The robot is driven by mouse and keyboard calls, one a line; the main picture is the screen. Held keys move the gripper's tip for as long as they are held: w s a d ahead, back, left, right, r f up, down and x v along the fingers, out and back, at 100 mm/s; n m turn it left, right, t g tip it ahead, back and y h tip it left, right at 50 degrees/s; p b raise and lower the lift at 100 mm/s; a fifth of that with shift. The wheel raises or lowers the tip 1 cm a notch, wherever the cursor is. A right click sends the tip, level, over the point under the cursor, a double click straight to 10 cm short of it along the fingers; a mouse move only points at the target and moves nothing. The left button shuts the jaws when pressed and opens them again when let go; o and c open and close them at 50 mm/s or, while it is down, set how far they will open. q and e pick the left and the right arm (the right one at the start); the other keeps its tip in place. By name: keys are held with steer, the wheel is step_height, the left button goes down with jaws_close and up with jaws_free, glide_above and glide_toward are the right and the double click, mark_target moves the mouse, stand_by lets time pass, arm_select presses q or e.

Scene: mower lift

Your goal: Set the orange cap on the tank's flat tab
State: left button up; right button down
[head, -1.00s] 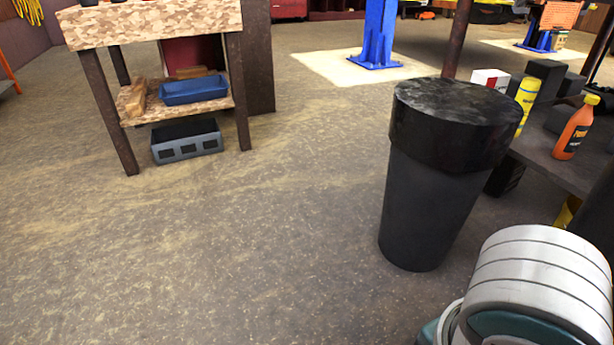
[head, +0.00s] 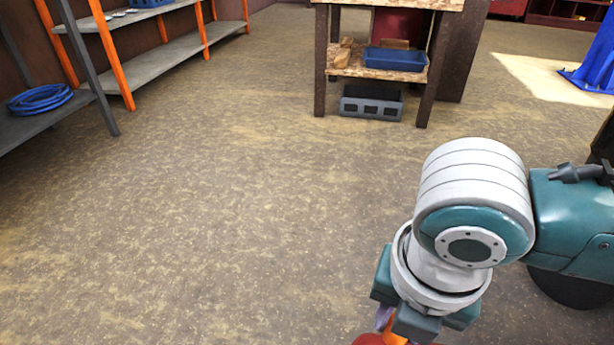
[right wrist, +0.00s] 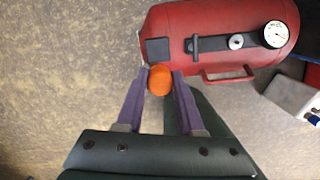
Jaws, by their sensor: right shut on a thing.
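The orange cap (right wrist: 159,87) is between the fingertips of my right gripper (right wrist: 160,75), which is shut on it. The red tank (right wrist: 222,22) lies just beyond the fingertips in the right wrist view. A dark, flat square tab (right wrist: 157,51) is near the tank's left end, just past the cap. The cap looks close to the tab, but I cannot tell whether they touch. In the head view, a bit of orange (head: 394,338) and the tank's red edge (head: 369,340) show at the bottom, under my right arm. My left gripper is not seen.
A workbench (head: 372,72) with a blue tray (head: 395,60) and a grey crate (head: 371,104) stands ahead. Shelves with a blue coil (head: 40,99) are at the left. The floor between is clear. A gauge (right wrist: 276,34) and handle (right wrist: 230,75) stick out from the tank.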

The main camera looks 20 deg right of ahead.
step_height(320, 180, down, 16)
steer(key=b, duration=1)
steer(key=shift+w+r+b, duration=0.1)
steer(key=shift+w+b, duration=0.05)
steer(key=shift+b, duration=0.15)
step_height(320, 180, down, 4)
steer(key=b, duration=0.3)
steer(key=shift+f, duration=0.2)
steer(key=shift+r, duration=0.1)
steer(key=c, duration=0.5)
jaws_free()
steer(key=shift+c, duration=0.2)
